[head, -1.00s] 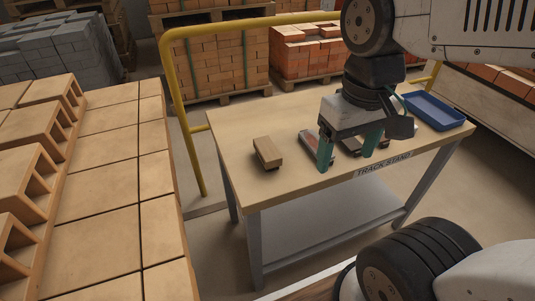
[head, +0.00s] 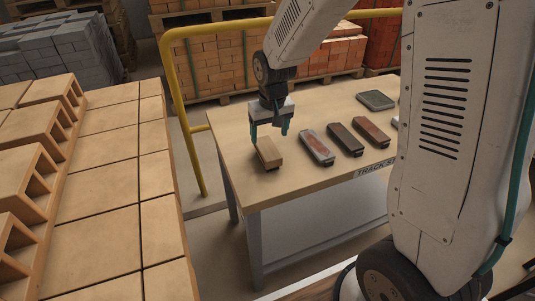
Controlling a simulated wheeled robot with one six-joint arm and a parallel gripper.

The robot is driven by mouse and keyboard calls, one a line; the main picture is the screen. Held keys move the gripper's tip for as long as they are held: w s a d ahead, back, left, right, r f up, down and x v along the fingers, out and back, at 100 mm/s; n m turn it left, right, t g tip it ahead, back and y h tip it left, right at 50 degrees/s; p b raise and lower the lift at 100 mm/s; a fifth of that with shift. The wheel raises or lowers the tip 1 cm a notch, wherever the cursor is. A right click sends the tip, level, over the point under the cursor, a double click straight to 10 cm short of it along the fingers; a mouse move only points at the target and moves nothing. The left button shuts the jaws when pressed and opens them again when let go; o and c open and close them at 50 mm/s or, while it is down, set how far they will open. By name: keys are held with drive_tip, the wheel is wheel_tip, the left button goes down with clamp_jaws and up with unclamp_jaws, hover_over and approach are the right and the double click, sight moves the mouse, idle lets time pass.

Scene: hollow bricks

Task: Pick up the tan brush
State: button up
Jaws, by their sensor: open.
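The tan brush (head: 268,153) is a small block lying near the left end of the wooden-topped table (head: 300,185). My gripper (head: 268,141) points down over it, with its teal fingers open. The fingertips are at or just above the far part of the brush; I cannot tell whether they touch it. Nothing is held between the fingers.
To the right of the tan brush lie a grey-and-red brush (head: 317,148), a dark brown brush (head: 345,139) and a reddish-brown brush (head: 372,136). A grey-green flat item (head: 376,100) lies farther back. A yellow rail (head: 186,120) runs beside the table; stacked hollow bricks (head: 40,180) stand left.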

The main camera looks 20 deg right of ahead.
sight(267, 147)
drive_tip(key=f, duration=0.2)
drive_tip(key=w+f, duration=0.1)
drive_tip(key=f, duration=0.4)
drive_tip(key=shift+w+a+f, duration=0.1)
drive_tip(key=shift+w+f, duration=0.05)
drive_tip(key=shift+f, duration=0.05)
drive_tip(key=c, duration=1.2)
drive_tip(key=shift+r, duration=0.15)
